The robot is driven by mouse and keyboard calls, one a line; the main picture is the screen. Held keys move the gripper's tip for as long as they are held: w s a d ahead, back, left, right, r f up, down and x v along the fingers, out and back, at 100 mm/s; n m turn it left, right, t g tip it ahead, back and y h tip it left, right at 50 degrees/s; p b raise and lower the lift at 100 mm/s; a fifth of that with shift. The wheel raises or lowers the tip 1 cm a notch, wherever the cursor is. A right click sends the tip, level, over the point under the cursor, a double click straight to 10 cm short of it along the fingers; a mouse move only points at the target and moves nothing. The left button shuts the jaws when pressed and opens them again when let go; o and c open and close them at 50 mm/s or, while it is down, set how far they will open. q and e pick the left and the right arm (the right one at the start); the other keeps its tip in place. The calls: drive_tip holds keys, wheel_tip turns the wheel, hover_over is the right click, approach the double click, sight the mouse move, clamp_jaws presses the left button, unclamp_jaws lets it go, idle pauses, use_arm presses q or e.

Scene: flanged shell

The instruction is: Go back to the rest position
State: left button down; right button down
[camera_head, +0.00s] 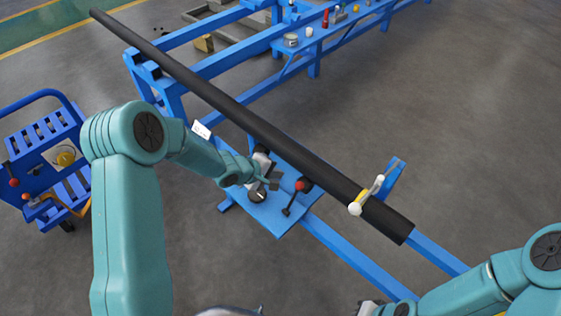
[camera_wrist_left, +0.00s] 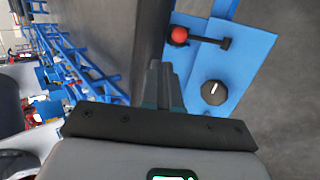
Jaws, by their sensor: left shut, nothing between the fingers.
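My left gripper (camera_head: 271,180) is over the blue control plate (camera_head: 276,216), beside a black round knob (camera_head: 257,196) and a lever with a red ball (camera_head: 300,186). In the left wrist view its two fingers (camera_wrist_left: 160,72) are together with nothing between them. The knob (camera_wrist_left: 214,92) and the red-ended lever (camera_wrist_left: 180,36) lie to their right there, apart from the fingers.
A long black pipe (camera_head: 225,103) lies diagonally on a blue frame (camera_head: 340,252), with a white and yellow clamp (camera_head: 366,196) near its lower end. A blue cart (camera_head: 45,150) stands at left. A blue bench (camera_head: 345,32) holds small items. Grey floor at right is clear.

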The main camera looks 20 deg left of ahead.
use_arm(q)
drive_tip(key=shift+w+f, duration=0.1)
drive_tip(key=s+d+f+g, duration=0.2)
drive_tip(key=s+d+f, duration=0.25)
drive_tip(key=s, duration=0.25)
drive_tip(key=s+d+f+g, duration=0.2)
drive_tip(key=s+d+f, duration=0.25)
drive_tip(key=s, duration=0.25)
drive_tip(key=s+f+m+g, duration=0.1)
drive_tip(key=s+m+g, duration=0.2)
drive_tip(key=s+m, duration=0.8)
drive_tip(key=s, duration=0.3)
drive_tip(key=shift+d+f+y, duration=0.15)
drive_tip(key=shift+f+y, duration=0.1)
drive_tip(key=shift+y, duration=0.15)
